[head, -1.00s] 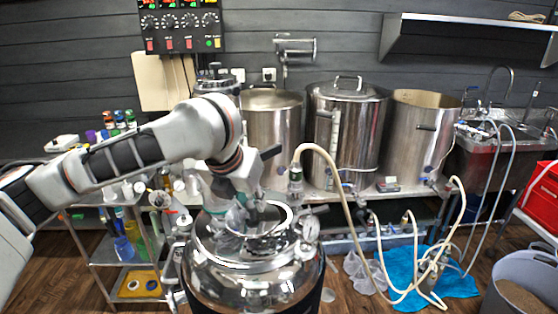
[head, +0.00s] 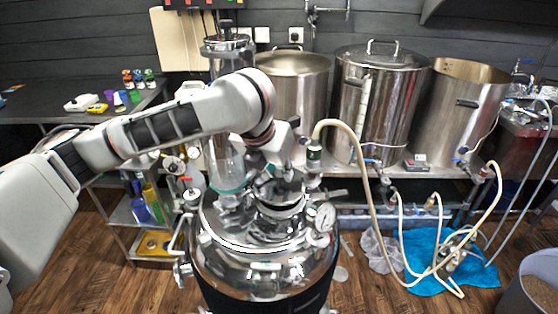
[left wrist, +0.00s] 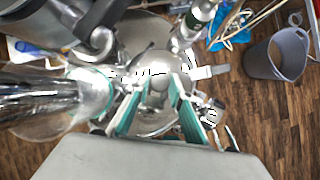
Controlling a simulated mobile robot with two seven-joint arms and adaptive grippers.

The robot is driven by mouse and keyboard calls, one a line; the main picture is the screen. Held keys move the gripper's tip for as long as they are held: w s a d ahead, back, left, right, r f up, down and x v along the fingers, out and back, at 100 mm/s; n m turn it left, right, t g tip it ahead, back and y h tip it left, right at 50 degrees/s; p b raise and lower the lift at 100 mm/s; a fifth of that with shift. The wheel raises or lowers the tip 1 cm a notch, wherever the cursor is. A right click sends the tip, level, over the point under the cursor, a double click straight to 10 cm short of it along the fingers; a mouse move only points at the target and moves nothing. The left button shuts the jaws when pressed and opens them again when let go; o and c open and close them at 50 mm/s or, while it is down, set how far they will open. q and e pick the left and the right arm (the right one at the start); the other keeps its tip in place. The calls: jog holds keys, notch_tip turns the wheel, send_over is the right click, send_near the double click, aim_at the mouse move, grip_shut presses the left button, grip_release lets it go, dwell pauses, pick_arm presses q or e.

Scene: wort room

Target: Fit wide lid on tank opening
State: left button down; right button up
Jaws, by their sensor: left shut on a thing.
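The shiny steel tank (head: 265,262) stands upright at the lower middle of the head view, with its round opening at the top. My left gripper (head: 278,190) is over that opening, pointing down. In the left wrist view, my left gripper (left wrist: 158,92) has teal-padded fingers on both sides of a shiny steel piece. It is shut on what looks like the wide lid (left wrist: 155,108), a bright round steel surface below the fingers. Reflections and the gripper hide the lid's edge, so I cannot tell whether it touches the opening rim. My right gripper is not in view.
A pressure gauge (head: 324,216) and a hose fitting (head: 314,155) rise beside the opening on the right. A clear glass vessel (head: 228,172) stands close on its left. Large steel pots (head: 378,105) line the bench behind. A grey bucket (left wrist: 277,55) is on the floor.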

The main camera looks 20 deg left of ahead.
aim_at(277, 176)
pick_arm(q)
jog(key=shift+f, duration=0.95)
jog(key=shift+w, duration=0.15)
dwell(0.9)
jog(key=shift+f, duration=0.5)
jog(key=c, duration=2.1)
grip_release()
